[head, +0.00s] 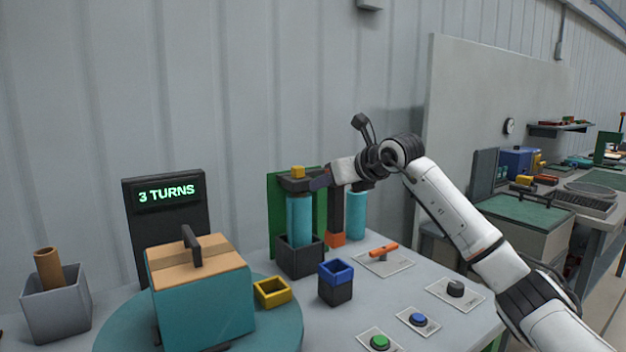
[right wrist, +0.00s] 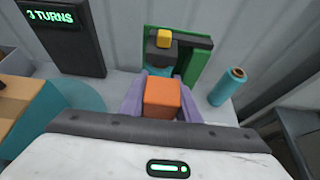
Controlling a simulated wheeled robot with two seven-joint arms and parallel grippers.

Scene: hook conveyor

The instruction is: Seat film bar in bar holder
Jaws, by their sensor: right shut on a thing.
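In the right wrist view the block (right wrist: 162,97) sits between the two purple-looking fingers. A dark box with a blue rim (head: 336,282) stands nearer, apart from the block. I cannot tell whether this box or the socket is the bar holder. My left gripper is not in view.
A green panel (head: 275,205) backs the first roll. A teal carton (head: 200,300) sits on a turntable, with a yellow square ring (head: 272,292) beside it. An orange lever (head: 383,249) and buttons lie right.

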